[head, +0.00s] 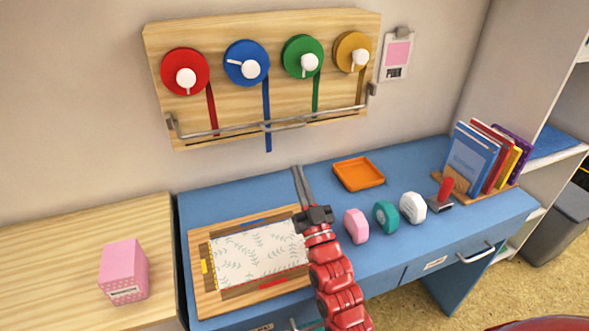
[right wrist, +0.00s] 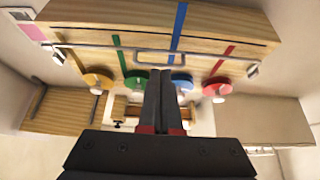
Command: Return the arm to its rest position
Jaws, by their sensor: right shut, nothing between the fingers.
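My right arm is red and reaches up from the bottom middle of the head view. Its gripper (head: 297,169) is shut and empty, with the fingers pointing towards the wall. It appears over the blue desk (head: 405,160), between a wooden board (head: 199,285) with leaf-patterned paper (head: 255,253) and an orange tray (head: 358,187). In the right wrist view the closed fingers (right wrist: 160,75) point at the ribbon rack (right wrist: 85,14), apart from it. My left gripper is not in view.
Pink (head: 355,225), teal (head: 385,216) and white (head: 412,207) rounded items stand right of my arm. A red-handled stamp (head: 446,188) and books (head: 471,160) are farther right. A pink box (head: 124,270) stands left. The wall rack (head: 220,40) holds several ribbon spools.

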